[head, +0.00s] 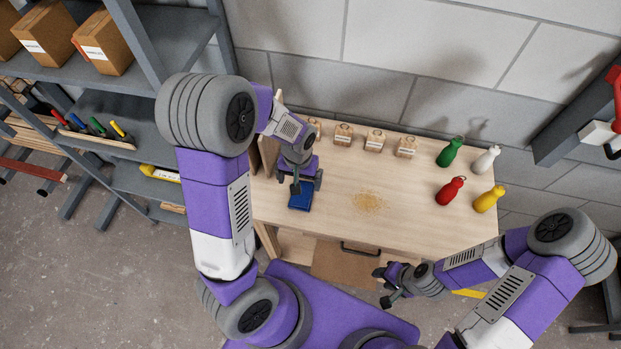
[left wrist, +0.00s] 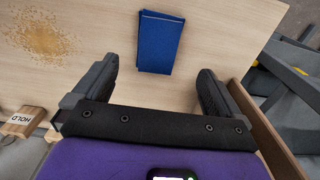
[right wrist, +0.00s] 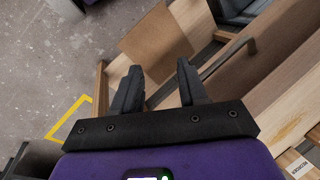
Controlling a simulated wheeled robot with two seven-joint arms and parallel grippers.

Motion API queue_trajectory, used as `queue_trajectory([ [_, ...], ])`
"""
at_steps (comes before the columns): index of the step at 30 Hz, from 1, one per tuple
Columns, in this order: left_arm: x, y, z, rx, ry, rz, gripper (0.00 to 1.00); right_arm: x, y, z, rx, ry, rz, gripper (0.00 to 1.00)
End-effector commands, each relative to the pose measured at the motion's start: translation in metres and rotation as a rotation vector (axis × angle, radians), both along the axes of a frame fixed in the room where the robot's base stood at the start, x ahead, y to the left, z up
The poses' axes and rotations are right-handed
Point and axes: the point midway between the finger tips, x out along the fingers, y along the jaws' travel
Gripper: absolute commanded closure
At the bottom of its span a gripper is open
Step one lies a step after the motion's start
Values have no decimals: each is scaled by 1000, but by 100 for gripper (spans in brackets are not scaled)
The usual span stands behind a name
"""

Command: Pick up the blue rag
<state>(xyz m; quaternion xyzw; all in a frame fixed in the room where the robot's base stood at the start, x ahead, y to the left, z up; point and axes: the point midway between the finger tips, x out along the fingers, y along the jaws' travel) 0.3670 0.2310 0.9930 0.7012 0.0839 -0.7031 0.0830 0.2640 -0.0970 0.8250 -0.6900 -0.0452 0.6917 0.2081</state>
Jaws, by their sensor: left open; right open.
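The blue rag (head: 300,199) lies folded on the left part of the wooden table. It also shows in the left wrist view (left wrist: 160,42) as a flat blue rectangle, ahead of the fingertips and roughly between their lines. My left gripper (head: 299,184) is above the rag in the head view and partly covers its far end. In the left wrist view its fingers (left wrist: 158,80) are wide apart with nothing between them. My right gripper (head: 383,286) is off the table's front edge, near the drawer. In the right wrist view its fingers (right wrist: 158,75) are apart and empty.
A patch of yellowish grains (head: 369,203) lies right of the rag. Green (head: 449,152), white (head: 487,158), red (head: 450,190) and yellow (head: 489,199) bottles stand at the right. Labelled wooden blocks (head: 375,140) line the back. A drawer front with a dark handle (head: 361,249) is below the table top.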

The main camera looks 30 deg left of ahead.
Motion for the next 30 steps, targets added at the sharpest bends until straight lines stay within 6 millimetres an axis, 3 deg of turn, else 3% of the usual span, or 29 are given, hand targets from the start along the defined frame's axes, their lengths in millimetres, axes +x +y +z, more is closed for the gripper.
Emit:
queue_trajectory([
  [16,4,-4,-67,0,4,0,1,0,0,-8,0,1,0,57],
  [26,5,-4,-74,-1,0,0,1,0,0,-8,0,1,0,57],
  [30,5,-4,-74,-1,0,0,22,0,0,-8,0,1,0,57],
])
